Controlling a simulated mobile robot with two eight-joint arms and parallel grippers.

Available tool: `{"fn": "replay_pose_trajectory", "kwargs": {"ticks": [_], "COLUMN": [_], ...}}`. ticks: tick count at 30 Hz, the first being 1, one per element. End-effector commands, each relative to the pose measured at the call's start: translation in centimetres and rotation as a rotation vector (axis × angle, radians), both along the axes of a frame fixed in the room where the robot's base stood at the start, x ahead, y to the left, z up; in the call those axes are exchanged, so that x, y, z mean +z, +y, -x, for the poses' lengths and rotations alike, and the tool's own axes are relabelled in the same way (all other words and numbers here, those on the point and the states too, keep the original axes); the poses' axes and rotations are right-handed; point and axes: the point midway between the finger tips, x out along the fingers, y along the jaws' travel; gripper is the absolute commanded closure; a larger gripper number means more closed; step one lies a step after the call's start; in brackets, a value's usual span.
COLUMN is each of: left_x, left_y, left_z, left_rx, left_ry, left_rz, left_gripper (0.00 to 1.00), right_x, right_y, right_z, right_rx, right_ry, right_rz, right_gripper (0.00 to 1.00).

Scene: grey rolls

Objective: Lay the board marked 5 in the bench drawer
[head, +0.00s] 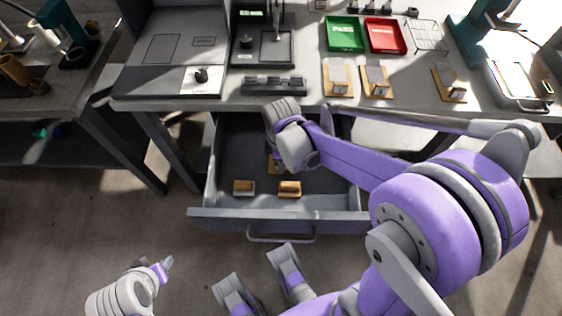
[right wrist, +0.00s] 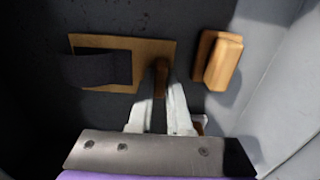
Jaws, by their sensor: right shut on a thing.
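The bench drawer (head: 340,222) is pulled open below the bench in the head view. My right gripper (head: 292,148) reaches down into it. In the right wrist view, the right gripper (right wrist: 161,85) is shut on a tan board (right wrist: 152,50) with a dark block on it, gripped at a brown upright piece. The board is over the grey drawer floor; I cannot tell whether it touches. In the head view, the hand hides most of the board (head: 272,164). No number is readable. My left gripper (head: 166,265) is low at the left, outside the drawer; its jaws are too small to read.
Two wooden blocks (head: 244,187) (head: 289,189) sit near the drawer front; a wooden block (right wrist: 222,60) shows right of the board in the wrist view. Similar boards (head: 338,78) (head: 376,80) (head: 449,85), a green tray (head: 345,34) and a red tray (head: 385,36) are on the bench.

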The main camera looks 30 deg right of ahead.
Motion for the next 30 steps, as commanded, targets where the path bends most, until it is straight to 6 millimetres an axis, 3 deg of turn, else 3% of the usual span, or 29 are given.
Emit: {"fn": "replay_pose_trajectory", "kwargs": {"ticks": [1,2,6,17,20,30], "left_x": [-0.3,-0.2,-0.1,0.3,0.8,3.4], "left_y": [0.0,0.0,0.0,0.0,0.0,0.0], "left_z": [0.0,0.0,0.0,0.0,0.1,0.2], "left_rx": [0.0,0.0,0.0,0.0,0.0,0.0], "left_ry": [0.001,0.001,0.0,-0.001,-0.003,-0.012], "left_rz": [0.0,0.0,0.0,0.0,0.0,0.0], "left_gripper": [0.5,0.5,0.5,0.5,0.5,0.5], "right_x": [-0.3,-0.2,-0.2,0.4,1.7,8.9], "right_y": [0.0,0.0,0.0,0.0,0.0,0.0], "right_z": [0.0,0.0,0.0,0.0,0.0,0.0], "right_rx": [0.0,0.0,0.0,0.0,0.0,0.0], "right_ry": [0.0,0.0,0.0,-0.001,-0.001,-0.001], "right_rz": [0.0,0.0,0.0,0.001,0.001,0.001], "right_gripper": [1.0,0.78,0.54,0.54,0.54,0.54]}}
